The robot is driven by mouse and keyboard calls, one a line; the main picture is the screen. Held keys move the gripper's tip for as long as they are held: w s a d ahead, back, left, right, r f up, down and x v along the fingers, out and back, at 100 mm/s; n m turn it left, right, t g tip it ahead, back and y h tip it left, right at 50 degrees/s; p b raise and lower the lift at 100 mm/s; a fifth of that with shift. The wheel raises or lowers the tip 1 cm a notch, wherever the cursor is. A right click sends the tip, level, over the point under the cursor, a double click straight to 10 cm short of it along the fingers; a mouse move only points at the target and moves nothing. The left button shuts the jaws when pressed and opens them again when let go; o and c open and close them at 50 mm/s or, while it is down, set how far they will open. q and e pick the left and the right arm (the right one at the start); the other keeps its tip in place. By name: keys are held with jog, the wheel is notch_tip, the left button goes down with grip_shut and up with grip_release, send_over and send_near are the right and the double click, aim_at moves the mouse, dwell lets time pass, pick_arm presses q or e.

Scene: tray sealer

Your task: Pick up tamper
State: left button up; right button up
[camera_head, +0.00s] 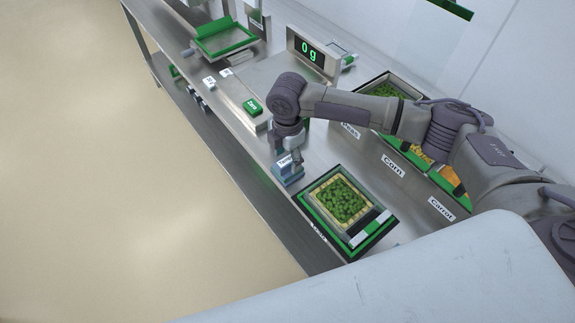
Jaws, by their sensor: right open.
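A small blue block (291,178) with a white label that seems to read "Tamper" sits near the front edge of the steel counter. Its top is partly covered by my right gripper (296,162), which points down right over it. The gripper is open. The fingers are small and dark here, and I cannot tell whether they are around the tamper or just above it. The tamper itself is hard to tell apart from the blue block. My left gripper is not in view.
A green-framed tray of peas (344,199) lies just right of the block. A scale display reads 0 g (309,51), with a green Zero button (252,107) in front. The counter's front edge is close.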

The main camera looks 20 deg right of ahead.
jog(key=shift+f, duration=1.5)
jog(key=shift+r, duration=0.1)
grip_shut()
